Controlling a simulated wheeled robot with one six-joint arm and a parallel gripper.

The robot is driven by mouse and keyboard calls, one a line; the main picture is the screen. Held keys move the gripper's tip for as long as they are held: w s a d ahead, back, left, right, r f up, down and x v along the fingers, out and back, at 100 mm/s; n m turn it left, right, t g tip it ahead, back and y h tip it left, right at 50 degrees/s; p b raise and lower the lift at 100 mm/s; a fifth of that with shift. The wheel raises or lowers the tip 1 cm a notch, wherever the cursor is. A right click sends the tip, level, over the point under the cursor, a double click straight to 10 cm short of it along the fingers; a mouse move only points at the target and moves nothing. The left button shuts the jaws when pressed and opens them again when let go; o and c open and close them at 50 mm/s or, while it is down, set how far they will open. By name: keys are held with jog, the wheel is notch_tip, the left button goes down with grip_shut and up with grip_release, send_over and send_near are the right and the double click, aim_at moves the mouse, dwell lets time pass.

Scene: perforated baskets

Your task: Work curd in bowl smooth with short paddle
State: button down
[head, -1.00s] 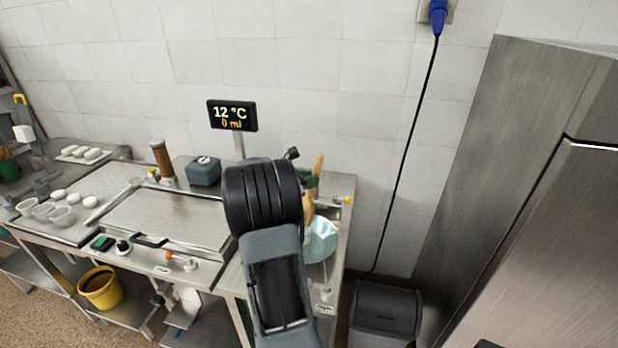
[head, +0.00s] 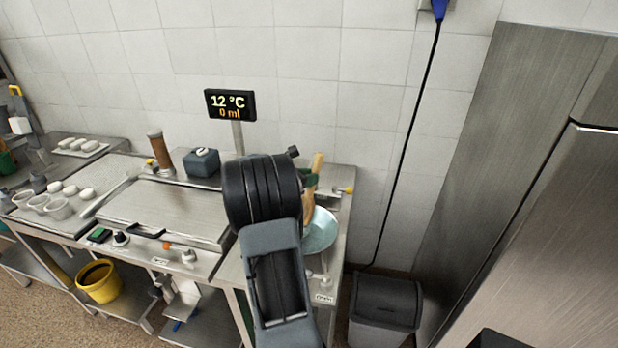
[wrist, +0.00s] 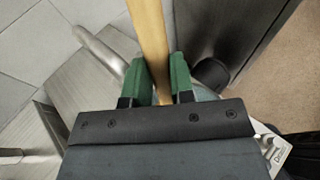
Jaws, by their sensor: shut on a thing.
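A light blue bowl (head: 321,232) stands on the right end of the steel counter, partly hidden behind my arm. The curd inside cannot be made out. The wooden short paddle (head: 316,165) stands roughly upright at the bowl, its top showing above my gripper. In the wrist view my gripper (wrist: 161,75) has its green fingers shut on the wooden handle, which runs up out of the picture. The paddle's lower end is hidden. In the head view, part of my gripper's green finger (head: 311,180) shows beside the handle.
A display (head: 230,105) reads 12 °C and 0 ml. A dark box (head: 201,163) and a brown cylinder (head: 160,151) stand behind. White cups (head: 58,209) are at left. A bin (head: 385,305) and steel cabinet (head: 530,170) stand right.

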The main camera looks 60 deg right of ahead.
jog(key=shift+f+b, duration=0.55)
jog(key=shift+f, duration=0.25)
dwell(0.4)
jog(key=shift+s+a, duration=0.1)
jog(key=shift+s, duration=0.1)
jog(key=shift+s+a, duration=0.2)
jog(key=shift+s, duration=0.1)
jog(key=shift+w+d, duration=0.35)
jog(key=shift+w, duration=0.3)
jog(key=shift+s+a, duration=0.1)
jog(key=shift+s, duration=0.1)
jog(key=shift+s+a+r, duration=0.15)
jog(key=shift+s, duration=0.15)
jog(key=shift+w+d, duration=0.4)
jog(key=shift+w, duration=0.25)
